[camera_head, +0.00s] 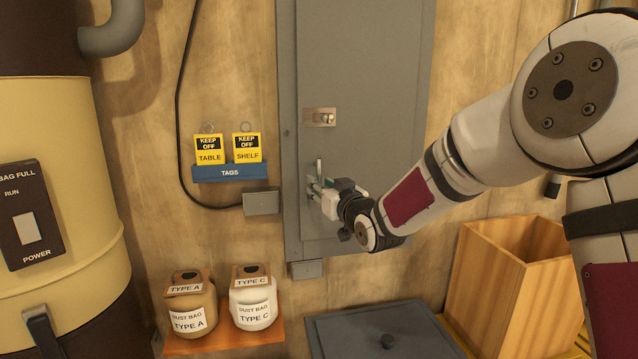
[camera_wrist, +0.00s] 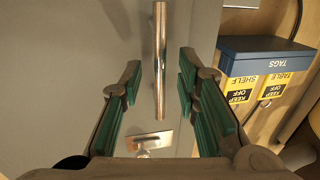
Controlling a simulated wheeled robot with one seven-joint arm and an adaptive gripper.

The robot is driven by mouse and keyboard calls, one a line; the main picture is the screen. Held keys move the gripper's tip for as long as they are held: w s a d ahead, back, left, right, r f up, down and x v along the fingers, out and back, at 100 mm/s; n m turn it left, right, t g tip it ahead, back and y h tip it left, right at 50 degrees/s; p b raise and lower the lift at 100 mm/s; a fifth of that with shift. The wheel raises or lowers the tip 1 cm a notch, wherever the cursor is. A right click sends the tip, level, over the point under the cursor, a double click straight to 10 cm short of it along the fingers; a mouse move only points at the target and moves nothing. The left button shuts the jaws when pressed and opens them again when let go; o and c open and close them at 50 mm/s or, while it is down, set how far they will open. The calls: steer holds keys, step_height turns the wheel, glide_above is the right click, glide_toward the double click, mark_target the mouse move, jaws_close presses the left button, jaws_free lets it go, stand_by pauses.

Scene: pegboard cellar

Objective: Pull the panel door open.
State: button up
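The grey panel door (camera_head: 372,70) fills the middle of the head view and looks flush with its frame. Its upright metal bar handle (camera_head: 318,168) is partly hidden by my gripper. My gripper (camera_head: 317,188) is at the handle, left of the door's middle. In the wrist view the handle (camera_wrist: 160,55) runs between the two green-padded fingers (camera_wrist: 160,75), with a visible gap on each side. The fingers are open. A small metal latch plate (camera_head: 319,117) sits on the door above the handle; it also shows in the wrist view (camera_wrist: 152,140).
A blue tag rack (camera_head: 230,173) with yellow tags hangs left of the panel. A small grey box (camera_head: 261,202) sits beside the panel's left edge. Below are dust bag jars on an orange shelf (camera_head: 225,338), a grey lidded bin (camera_head: 345,335) and an open wooden box (camera_head: 490,285).

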steer(key=shift+x, duration=1.05)
jaws_close()
